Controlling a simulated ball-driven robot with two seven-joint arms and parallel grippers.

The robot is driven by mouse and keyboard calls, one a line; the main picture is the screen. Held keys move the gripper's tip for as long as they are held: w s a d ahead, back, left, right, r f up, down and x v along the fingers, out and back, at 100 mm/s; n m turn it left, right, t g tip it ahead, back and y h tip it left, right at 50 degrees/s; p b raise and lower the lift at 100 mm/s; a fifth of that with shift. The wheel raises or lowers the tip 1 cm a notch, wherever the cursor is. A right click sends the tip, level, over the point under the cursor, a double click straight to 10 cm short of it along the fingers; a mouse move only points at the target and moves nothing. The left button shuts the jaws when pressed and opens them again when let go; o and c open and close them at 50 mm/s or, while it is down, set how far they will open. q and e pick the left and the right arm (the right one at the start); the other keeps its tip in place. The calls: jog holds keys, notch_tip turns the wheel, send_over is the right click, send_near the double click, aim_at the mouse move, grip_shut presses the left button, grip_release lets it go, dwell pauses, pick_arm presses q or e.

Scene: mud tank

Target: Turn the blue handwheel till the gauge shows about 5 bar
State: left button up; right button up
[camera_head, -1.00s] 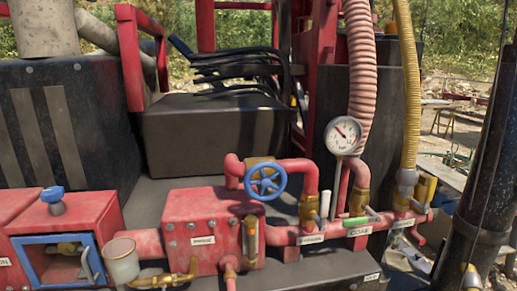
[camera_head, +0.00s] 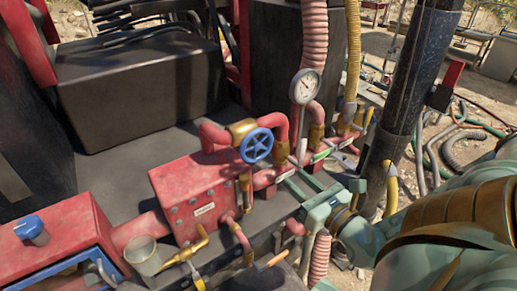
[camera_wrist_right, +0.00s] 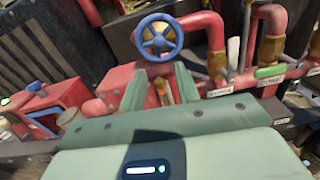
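The blue handwheel (camera_head: 256,146) sits on a brass valve on the red pipe above the red pump box. It also shows in the right wrist view (camera_wrist_right: 159,37), beyond my fingertips. The round white gauge (camera_head: 306,85) stands upright behind and right of the wheel; its reading is too small to tell. My right gripper (camera_head: 292,174) reaches in from the right, below and right of the wheel, apart from it. In the right wrist view its two green fingers (camera_wrist_right: 160,77) are spread with nothing gripped between them. My left gripper is not in view.
The red pump box (camera_head: 200,195) and labelled red pipes lie close to my right gripper. A ribbed pink hose (camera_head: 314,40), a yellow hose (camera_head: 353,45) and a thick black column (camera_head: 405,95) rise behind. A grey cup (camera_head: 143,256) stands at the front left.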

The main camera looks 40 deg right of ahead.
aim_at(259, 147)
jog(key=w+b, duration=0.2)
jog(key=w, duration=0.1)
jog(key=w+b, duration=0.2)
jog(key=w, duration=0.2)
jog(key=w+b, duration=0.2)
jog(key=w, duration=0.1)
jog(key=shift+w+d+f+b, duration=0.3)
jog(key=shift+b, duration=0.1)
jog(key=w, duration=0.1)
jog(key=w+d+b, duration=0.1)
jog(key=shift+w+r, duration=0.3)
jog(key=shift+w+a, duration=0.1)
jog(key=shift+w, duration=0.9)
jog(key=shift+s, duration=0.1)
